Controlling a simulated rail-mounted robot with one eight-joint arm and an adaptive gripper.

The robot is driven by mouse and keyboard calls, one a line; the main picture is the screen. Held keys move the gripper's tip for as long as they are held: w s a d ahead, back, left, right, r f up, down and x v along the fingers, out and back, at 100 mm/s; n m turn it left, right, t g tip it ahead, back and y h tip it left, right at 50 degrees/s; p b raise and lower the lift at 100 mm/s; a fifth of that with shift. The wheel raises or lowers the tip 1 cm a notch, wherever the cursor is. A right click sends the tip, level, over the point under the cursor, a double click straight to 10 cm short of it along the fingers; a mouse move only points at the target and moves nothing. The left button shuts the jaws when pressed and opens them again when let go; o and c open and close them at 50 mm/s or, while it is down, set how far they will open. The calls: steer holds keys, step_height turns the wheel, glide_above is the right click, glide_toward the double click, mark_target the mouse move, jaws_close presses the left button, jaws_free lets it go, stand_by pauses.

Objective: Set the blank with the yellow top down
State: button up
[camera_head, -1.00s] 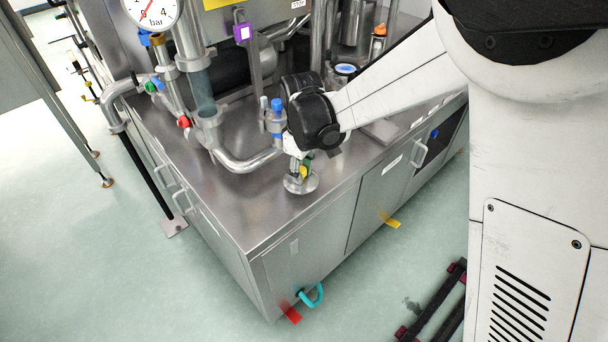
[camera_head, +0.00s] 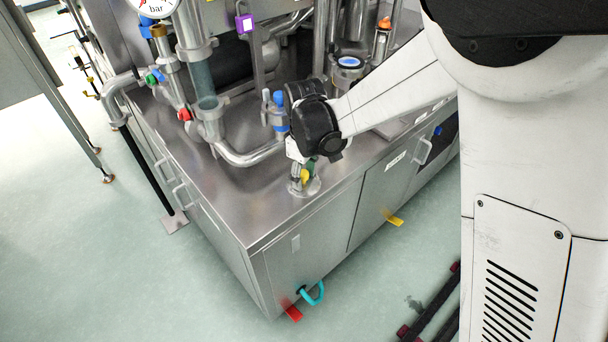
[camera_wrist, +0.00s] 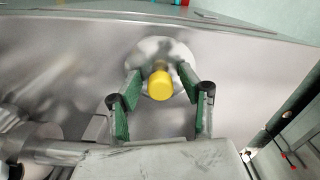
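The blank with the yellow top (camera_wrist: 160,86) shows from above in the wrist view, over a round metal disc (camera_wrist: 146,53) on the steel worktop. In the head view its yellow top (camera_head: 305,176) shows low under my wrist, above the same disc (camera_head: 313,187). My gripper (camera_wrist: 160,82) is open, with one green-padded finger on each side of the yellow top and a visible gap on both sides. In the head view the fingers (camera_head: 304,168) are mostly hidden by my wrist. The blank's lower body is hidden below its top.
The steel cabinet top (camera_head: 250,215) is clear in front of the disc. A bent pipe (camera_head: 250,155) and a blue-topped valve (camera_head: 278,108) stand close behind my wrist. A blue-lidded round fitting (camera_head: 349,63) and an orange-topped bottle (camera_head: 382,38) are farther back.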

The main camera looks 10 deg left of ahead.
mark_target(306, 173)
step_height(306, 173, up, 12)
steer(key=p, duration=0.1)
steer(key=shift+r+p, duration=0.15)
steer(key=shift+p, duration=0.2)
steer(key=s+d+r+m+t, duration=0.1)
steer(key=s+d+r+m, duration=0.15)
steer(key=d, duration=0.35)
steer(key=s+d+r+m+t+y, duration=0.1)
steer(key=d+r+m, duration=0.1)
steer(key=d+r, duration=0.35)
steer(key=s+d+r+m+t, duration=0.1)
steer(key=s+d+r+m, duration=0.1)
steer(key=d, duration=0.6)
steer(key=s+d+m+t+h, duration=0.1)
steer(key=s+d+m+t, duration=0.3)
steer(key=s+d+m, duration=0.3)
steer(key=s+d, duration=0.5)
steer(key=d, duration=0.2)
steer(key=shift+s+f, duration=0.15)
steer(key=shift+f, duration=0.25)
